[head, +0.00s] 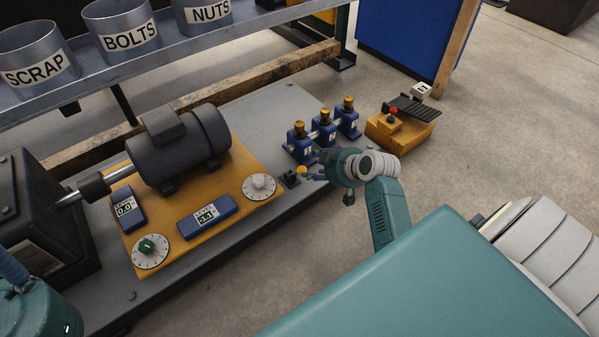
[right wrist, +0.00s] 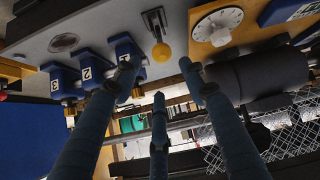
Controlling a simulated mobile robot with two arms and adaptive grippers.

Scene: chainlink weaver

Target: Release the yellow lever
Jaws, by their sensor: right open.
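The yellow lever (head: 302,171) has a round yellow knob and rises from a small dark base on the grey bench, just right of the orange motor plate. In the right wrist view its knob (right wrist: 161,52) shows whole, with a metal stem above it. My right gripper (head: 314,172) is open right at the lever. In the right wrist view my three spread fingers (right wrist: 158,76) surround empty space, with the knob just beyond the two upper fingertips. I see no finger closed on it. My left gripper is out of view; part of my left arm shows at lower left.
Several blue numbered blocks with brass tops (head: 323,126) stand close behind my right gripper. A yellow box with a red knob (head: 393,122) is to the right. The motor (head: 180,148), white dials (head: 259,187) and blue displays (head: 206,217) sit left. Bins stand on a shelf behind.

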